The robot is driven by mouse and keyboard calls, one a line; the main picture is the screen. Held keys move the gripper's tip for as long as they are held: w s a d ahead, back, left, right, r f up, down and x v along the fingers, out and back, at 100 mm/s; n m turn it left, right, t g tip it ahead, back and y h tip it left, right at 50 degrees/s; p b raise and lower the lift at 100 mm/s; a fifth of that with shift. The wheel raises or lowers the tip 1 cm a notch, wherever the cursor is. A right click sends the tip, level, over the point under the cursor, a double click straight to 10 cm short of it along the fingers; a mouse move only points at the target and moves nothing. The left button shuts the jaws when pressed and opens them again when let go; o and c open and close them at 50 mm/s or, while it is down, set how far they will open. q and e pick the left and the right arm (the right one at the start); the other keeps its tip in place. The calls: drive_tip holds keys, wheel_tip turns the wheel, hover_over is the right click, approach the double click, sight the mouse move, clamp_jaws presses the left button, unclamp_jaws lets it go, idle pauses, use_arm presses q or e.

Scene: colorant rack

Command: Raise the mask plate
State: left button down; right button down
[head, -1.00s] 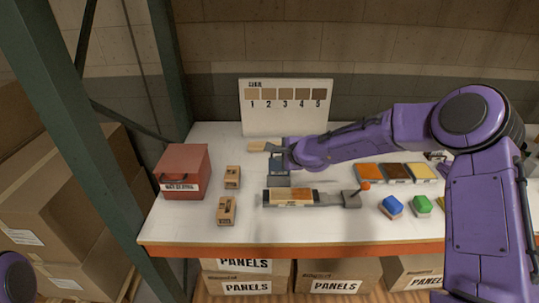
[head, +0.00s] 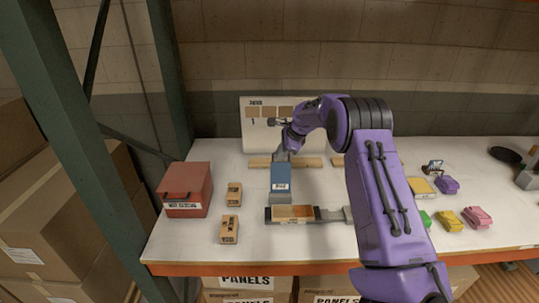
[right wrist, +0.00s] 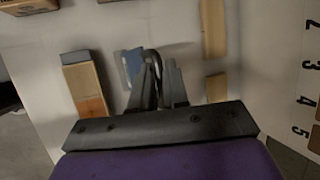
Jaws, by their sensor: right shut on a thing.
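A blue plate with a white label (head: 280,184), which I take to be the mask plate, hangs below my right gripper (head: 284,154) over the table. The label is too small to read. In the right wrist view, the fingers of my right gripper (right wrist: 158,82) are shut on a curved handle, with a bit of the blue plate (right wrist: 133,62) beside it. Below the plate in the head view is a grey holder (head: 333,215) with a wooden panel (head: 293,212). My left gripper is out of view.
A red box (head: 185,190) and two small wooden blocks (head: 229,229) stand left on the white table. A numbered board (head: 258,128) stands behind, with wooden strips (head: 310,162) before it. Several coloured pieces (head: 478,217) lie right. My right arm hides the board's right part.

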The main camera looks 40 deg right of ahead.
drive_tip(key=shift+s+a+f, duration=0.1)
drive_tip(key=shift+a+f, duration=0.1)
drive_tip(key=shift+f, duration=0.2)
drive_tip(key=c, duration=1.2)
unclamp_jaws()
drive_tip(key=shift+d+r+b, duration=0.1)
drive_tip(key=shift+r+b, duration=0.25)
drive_tip(key=shift+r, duration=0.15)
drive_tip(key=b+v, duration=0.1)
drive_tip(key=v, duration=0.9)
drive_tip(key=shift+d+b, duration=0.2)
drive_tip(key=shift+b, duration=0.15)
drive_tip(key=shift+r, duration=0.25)
